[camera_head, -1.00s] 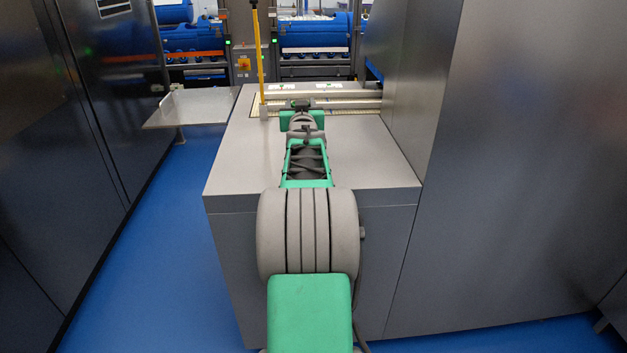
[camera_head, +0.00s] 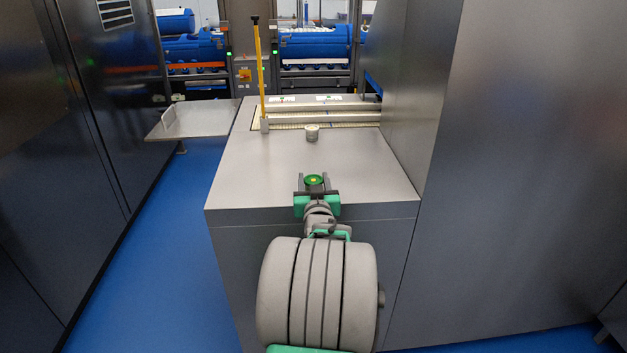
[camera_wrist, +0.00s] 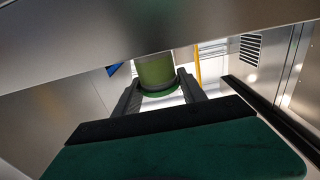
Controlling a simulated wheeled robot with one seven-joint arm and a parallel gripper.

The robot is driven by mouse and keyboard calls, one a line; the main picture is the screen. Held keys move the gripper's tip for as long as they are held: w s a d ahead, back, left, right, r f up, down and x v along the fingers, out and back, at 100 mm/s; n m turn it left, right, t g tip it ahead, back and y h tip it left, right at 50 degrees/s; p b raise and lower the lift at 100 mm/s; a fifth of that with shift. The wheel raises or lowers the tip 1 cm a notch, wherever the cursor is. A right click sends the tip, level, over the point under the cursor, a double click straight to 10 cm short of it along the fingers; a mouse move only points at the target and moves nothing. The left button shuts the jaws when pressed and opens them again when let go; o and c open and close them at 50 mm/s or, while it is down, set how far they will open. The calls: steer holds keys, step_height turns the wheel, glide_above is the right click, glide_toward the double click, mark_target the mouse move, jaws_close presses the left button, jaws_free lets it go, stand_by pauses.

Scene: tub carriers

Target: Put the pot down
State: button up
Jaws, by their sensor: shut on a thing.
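The pot (camera_head: 314,180) is a small round green thing, seen from above in the head view. My gripper (camera_head: 314,184) is shut on it, with one finger at each side. Both are at the near part of the grey bench top (camera_head: 245,180), close to its front edge. I cannot tell the gap between the pot and the bench. In the wrist view the pot (camera_wrist: 157,70) shows as a green cylinder between the dark fingers, with a dark ring at one end.
A small pale round container (camera_head: 312,133) stands farther back on the bench. A yellow post (camera_head: 260,80) rises at the back left, beside a recessed rail strip (camera_head: 330,116). A tall metal cabinet (camera_head: 420,120) borders the right. The bench middle is clear.

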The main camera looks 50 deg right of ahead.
steer(key=shift+f, duration=0.2)
steer(key=o, duration=1.4)
steer(key=shift+r, duration=0.1)
